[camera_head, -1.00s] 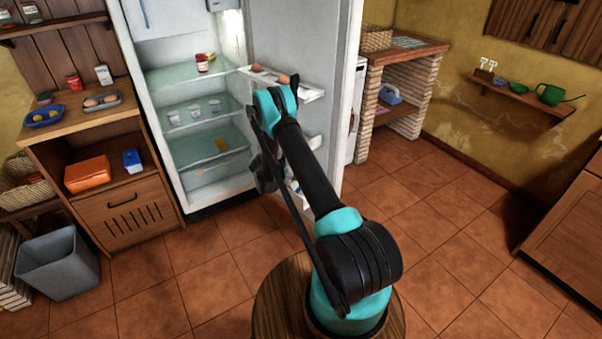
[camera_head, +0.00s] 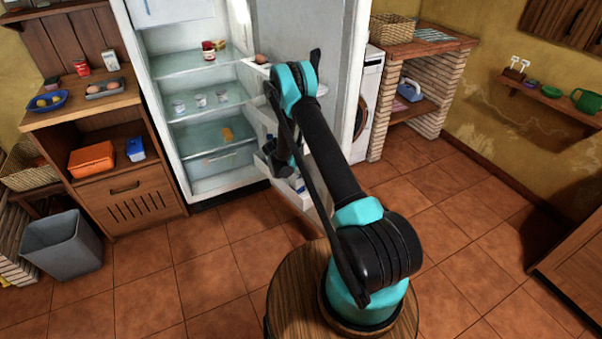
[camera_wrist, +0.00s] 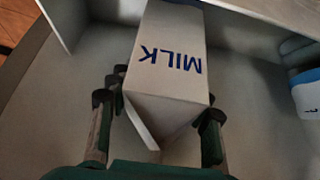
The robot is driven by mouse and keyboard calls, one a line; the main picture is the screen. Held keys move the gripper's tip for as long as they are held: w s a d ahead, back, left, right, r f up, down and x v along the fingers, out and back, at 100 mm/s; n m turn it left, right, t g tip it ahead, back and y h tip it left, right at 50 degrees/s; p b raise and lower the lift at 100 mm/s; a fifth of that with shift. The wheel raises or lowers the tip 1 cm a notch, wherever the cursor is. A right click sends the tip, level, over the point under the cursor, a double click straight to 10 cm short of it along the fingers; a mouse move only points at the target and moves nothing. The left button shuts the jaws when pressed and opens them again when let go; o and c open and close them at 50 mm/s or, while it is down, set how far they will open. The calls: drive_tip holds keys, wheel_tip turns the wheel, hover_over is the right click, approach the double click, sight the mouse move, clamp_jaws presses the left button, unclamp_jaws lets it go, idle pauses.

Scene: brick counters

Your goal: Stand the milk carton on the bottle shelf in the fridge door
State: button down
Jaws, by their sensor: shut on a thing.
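The white milk carton (camera_wrist: 170,60) with blue MILK lettering is between the two fingers of my gripper (camera_wrist: 158,125) in the wrist view. The fingers are shut on it near its gabled top. Pale door walls and a shelf floor surround the carton; I cannot tell whether its base touches the shelf. In the head view my gripper (camera_head: 278,170) is low at the inside of the open fridge door (camera_head: 318,40), over the lower door shelf (camera_head: 265,163). My arm hides much of the door there.
A white and blue container (camera_wrist: 308,90) stands at the right in the wrist view. An upper door shelf (camera_head: 252,65) holds eggs. Fridge shelves (camera_head: 185,62) hold jars and cups. A wooden cabinet (camera_head: 125,205) stands left of the fridge. The tiled floor (camera_head: 210,270) in front is clear.

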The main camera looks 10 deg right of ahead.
drive_tip(key=shift+f, duration=0.1)
drive_tip(key=c, duration=0.7)
unclamp_jaws()
drive_tip(key=v, duration=1.2)
drive_tip(key=shift+r, duration=0.2)
